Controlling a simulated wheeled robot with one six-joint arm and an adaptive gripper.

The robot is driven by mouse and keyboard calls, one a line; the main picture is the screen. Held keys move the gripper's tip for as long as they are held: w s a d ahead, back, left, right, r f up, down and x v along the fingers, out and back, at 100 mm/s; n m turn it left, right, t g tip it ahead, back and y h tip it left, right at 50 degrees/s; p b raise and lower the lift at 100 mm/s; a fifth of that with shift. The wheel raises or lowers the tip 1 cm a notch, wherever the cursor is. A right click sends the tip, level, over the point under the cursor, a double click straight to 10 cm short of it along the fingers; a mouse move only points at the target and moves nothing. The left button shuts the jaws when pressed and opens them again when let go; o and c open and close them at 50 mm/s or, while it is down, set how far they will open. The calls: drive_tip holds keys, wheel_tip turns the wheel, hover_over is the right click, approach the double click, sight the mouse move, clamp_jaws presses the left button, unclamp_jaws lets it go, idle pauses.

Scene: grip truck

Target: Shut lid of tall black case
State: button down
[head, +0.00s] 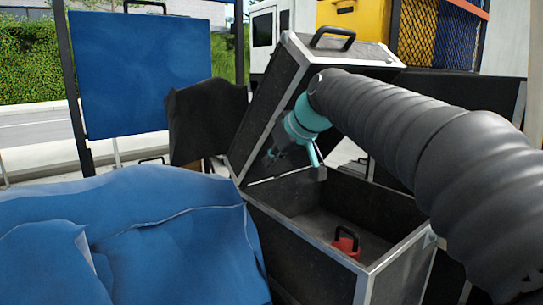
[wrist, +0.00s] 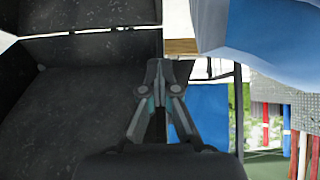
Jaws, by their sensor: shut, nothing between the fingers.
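The tall black case (head: 312,236) has metal edges and stands open in the head view. Its lid (head: 258,122) is raised and leans up over the back left of the box, with a black handle on top. My gripper (head: 270,156) is in front of the lid's inner side, above the box opening, with its fingers pointing down left. In the wrist view my gripper (wrist: 161,66) has its fingertips together and holds nothing. Dark speckled case panels (wrist: 75,100) fill the left of that view. I cannot tell whether the fingertips touch the lid.
A red object (head: 346,243) with a black handle lies inside the box. A blue-covered bulk (head: 130,235) stands close at the left. A dark draped item (head: 205,120) and a blue panel (head: 140,75) are behind. A yellow case (head: 355,18) is at the back right.

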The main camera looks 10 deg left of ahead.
drive_tip(key=shift+s+d+f, duration=0.2)
drive_tip(key=shift+s+d, duration=0.05)
drive_tip(key=shift+d, duration=0.05)
idle(0.4)
drive_tip(key=shift+s+d+f, duration=0.9)
drive_tip(key=shift+d+f, duration=0.15)
drive_tip(key=shift+f, duration=0.05)
drive_tip(key=shift+s+d+f, duration=0.1)
idle(0.3)
drive_tip(key=shift+s+d+f, duration=0.4)
drive_tip(key=shift+d+f, duration=0.1)
drive_tip(key=shift+f, duration=0.2)
drive_tip(key=shift+s+d+f, duration=0.4)
drive_tip(key=shift+d+f, duration=0.05)
drive_tip(key=shift+f, duration=0.2)
drive_tip(key=c, duration=1)
unclamp_jaws()
drive_tip(key=shift+c, duration=0.2)
